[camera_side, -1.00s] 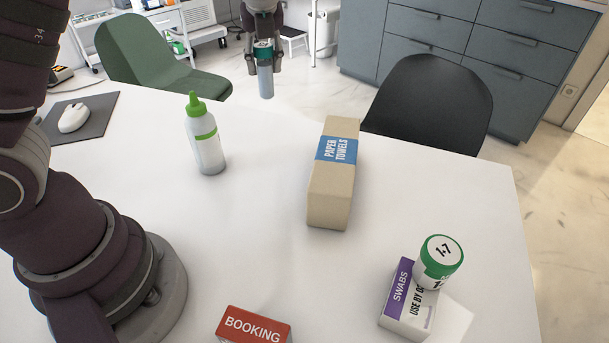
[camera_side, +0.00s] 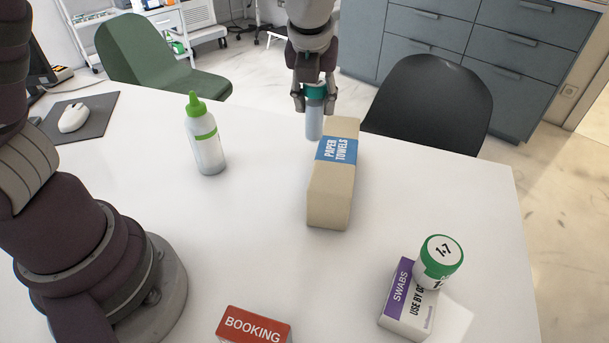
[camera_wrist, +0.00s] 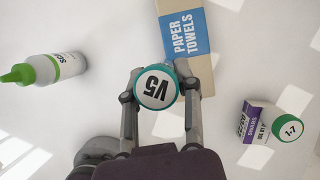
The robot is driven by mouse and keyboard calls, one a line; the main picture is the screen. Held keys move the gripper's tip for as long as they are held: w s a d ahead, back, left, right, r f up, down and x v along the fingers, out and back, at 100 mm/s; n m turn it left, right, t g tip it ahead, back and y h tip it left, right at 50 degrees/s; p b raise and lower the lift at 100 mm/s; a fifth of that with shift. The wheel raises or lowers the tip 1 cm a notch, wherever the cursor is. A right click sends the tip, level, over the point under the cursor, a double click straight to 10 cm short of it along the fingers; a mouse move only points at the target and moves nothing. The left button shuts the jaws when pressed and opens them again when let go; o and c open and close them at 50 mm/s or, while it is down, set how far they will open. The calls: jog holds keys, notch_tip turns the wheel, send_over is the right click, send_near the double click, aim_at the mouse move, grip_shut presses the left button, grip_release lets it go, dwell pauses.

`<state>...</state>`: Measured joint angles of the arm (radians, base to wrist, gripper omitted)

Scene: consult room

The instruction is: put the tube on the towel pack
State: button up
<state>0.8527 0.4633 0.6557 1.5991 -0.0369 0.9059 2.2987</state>
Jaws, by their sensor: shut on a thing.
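The tube (camera_side: 314,122) is pale blue-grey with a teal cap. My gripper (camera_side: 315,98) is shut on its capped upper end and holds it upright. The towel pack (camera_side: 331,192) is a long tan block with a blue PAPER TOWELS label, lying on the table. In the side view the tube is by the pack's far left end. In the wrist view the pack (camera_wrist: 183,37) lies just beyond the tube. The tube's exact height above the table is hard to tell.
A white bottle with a green nozzle (camera_side: 206,146) stands left of the pack. A swabs box (camera_side: 403,311) with a green-lidded jar (camera_side: 438,262) is at the front right. A red booking box (camera_side: 254,326) is at the front edge. The table (camera_side: 255,235) between them is clear.

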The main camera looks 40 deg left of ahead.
jog(key=shift+w+d+f, duration=0.25)
jog(key=shift+w+f, duration=0.75)
jog(key=shift+w, duration=0.25)
jog(key=shift+w+d+f, duration=0.25)
jog(key=shift+w+f, duration=0.7)
jog(key=shift+w, duration=0.3)
jog(key=shift+f, duration=0.15)
jog(key=o, duration=0.9)
jog(key=shift+o, duration=0.2)
